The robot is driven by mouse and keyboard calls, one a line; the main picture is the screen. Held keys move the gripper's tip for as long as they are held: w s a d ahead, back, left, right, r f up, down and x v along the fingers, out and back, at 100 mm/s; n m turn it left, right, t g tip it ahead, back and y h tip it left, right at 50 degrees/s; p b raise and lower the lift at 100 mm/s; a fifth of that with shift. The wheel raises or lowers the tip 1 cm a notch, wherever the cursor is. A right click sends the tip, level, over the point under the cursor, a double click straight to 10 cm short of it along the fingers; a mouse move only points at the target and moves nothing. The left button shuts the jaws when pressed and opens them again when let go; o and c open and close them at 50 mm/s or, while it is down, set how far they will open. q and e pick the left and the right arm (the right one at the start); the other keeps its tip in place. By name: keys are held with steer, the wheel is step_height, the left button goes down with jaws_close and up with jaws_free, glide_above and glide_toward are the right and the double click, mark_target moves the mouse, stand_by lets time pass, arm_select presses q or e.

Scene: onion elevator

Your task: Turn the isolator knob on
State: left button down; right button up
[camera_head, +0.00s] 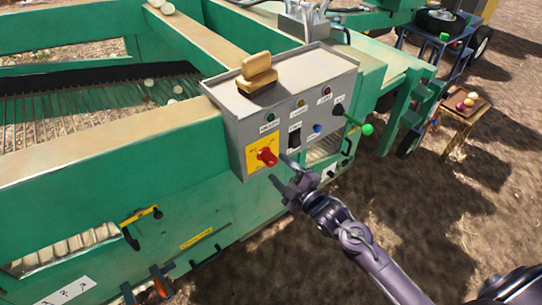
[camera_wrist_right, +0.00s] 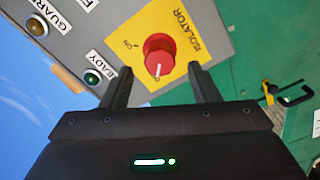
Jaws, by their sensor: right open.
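The isolator knob is a red round knob (camera_head: 267,156) on a yellow plate (camera_head: 254,163) at the lower left of a grey control box (camera_head: 300,95). In the right wrist view the knob (camera_wrist_right: 160,52) has a white pointer line that points down in the picture, away from the "ON" mark at the plate's left. My right gripper (camera_head: 279,169) is open in front of the plate. In the wrist view its two fingers stand to the left and right of the knob, and nothing is between them. I cannot tell the exact gap to the knob. My left gripper is not in view.
A brown-yellow block (camera_head: 258,74) sits on top of the control box. Lamps and a black switch (camera_head: 294,139) are on its front. A green-ended lever (camera_head: 367,129) sticks out at the box's right. The green machine frame (camera_head: 120,185) is around; open ground lies right.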

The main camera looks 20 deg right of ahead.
mark_target(273, 162)
steer(key=x, duration=0.4)
steer(key=shift+w+d+p, duration=0.1)
steer(key=shift+w+p, duration=0.05)
steer(key=shift+p, duration=0.15)
steer(key=shift+w, duration=0.5)
steer(key=shift+a, duration=0.2)
steer(key=c, duration=1)
steer(key=shift+o, duration=0.2)
